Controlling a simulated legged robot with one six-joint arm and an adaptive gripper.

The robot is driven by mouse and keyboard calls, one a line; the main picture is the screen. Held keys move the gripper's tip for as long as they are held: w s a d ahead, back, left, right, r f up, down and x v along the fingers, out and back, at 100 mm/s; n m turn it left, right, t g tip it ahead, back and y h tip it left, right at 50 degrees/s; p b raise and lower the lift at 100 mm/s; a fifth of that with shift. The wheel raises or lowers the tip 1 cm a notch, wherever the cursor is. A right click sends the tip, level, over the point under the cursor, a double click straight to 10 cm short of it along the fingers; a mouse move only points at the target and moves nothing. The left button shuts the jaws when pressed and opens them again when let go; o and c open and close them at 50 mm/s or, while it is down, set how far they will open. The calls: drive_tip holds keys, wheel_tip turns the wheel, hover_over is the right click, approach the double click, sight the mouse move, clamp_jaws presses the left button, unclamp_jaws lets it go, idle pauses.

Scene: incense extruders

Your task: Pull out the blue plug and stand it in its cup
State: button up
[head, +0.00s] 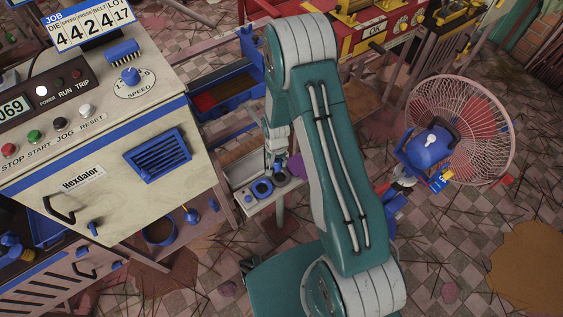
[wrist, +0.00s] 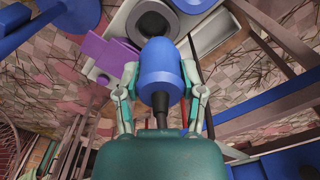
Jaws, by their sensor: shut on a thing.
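The blue plug (wrist: 162,72) is a blue cylinder with a dark stem, held between the two fingers of my gripper (wrist: 163,98) in the wrist view. Its far end lies over or close to a grey ring with a dark hole (wrist: 126,22); I cannot tell whether it touches or sits inside. In the head view my gripper (head: 277,150) points down at a small pale shelf (head: 248,206). A blue-rimmed round cup (head: 262,188) stands on that shelf, beside the grey ring (head: 282,178). The plug is mostly hidden there by my gripper.
A cream machine (head: 105,150) with a blue vent stands at the left of the shelf. A purple piece (wrist: 103,55) lies beside the grey ring. A pink-caged fan (head: 460,130) stands at the right. Blue rails (wrist: 265,85) run close on the right in the wrist view.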

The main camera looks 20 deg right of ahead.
sight(280, 167)
drive_tip(key=shift+a+f, duration=0.1)
drive_tip(key=shift+f, duration=0.7)
drive_tip(key=shift+d+f, duration=1)
drive_tip(key=shift+d, duration=0.1)
drive_tip(key=shift+f, duration=0.25)
drive_tip(key=shift+a+f, duration=0.25)
drive_tip(key=shift+a, duration=0.5)
drive_tip(key=shift+d, duration=0.75)
drive_tip(key=shift+a, duration=0.4)
